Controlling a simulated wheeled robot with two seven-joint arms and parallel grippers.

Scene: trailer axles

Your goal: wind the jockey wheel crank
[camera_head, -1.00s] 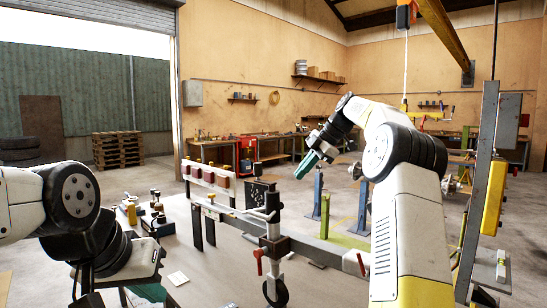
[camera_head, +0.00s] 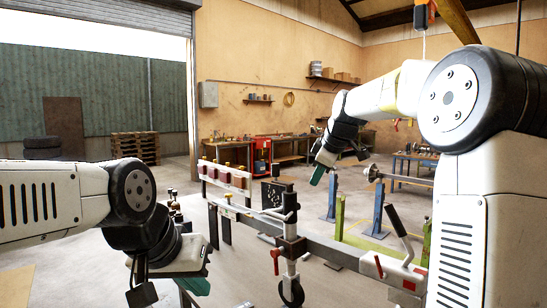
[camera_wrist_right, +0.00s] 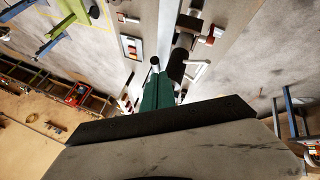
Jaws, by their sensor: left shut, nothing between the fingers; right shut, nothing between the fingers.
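The jockey wheel (camera_head: 291,249) stands upright, clamped to the grey trailer drawbar, with its black wheel (camera_head: 291,294) low down. Its pale crank (camera_head: 268,214) juts left from near the top of the tube. My right gripper (camera_head: 317,177), with green fingers, is shut and empty, above and to the right of the tube top in the head view. My left gripper (camera_head: 197,286) is shut and empty at lower left, away from the crank.
A red-handled coupling with a raised lever (camera_head: 401,243) sits on the drawbar at right. A light board with red lamps (camera_head: 226,178) stands behind, left of the jockey wheel. Blue stands (camera_head: 378,212) are beyond. Grey floor lies open at left.

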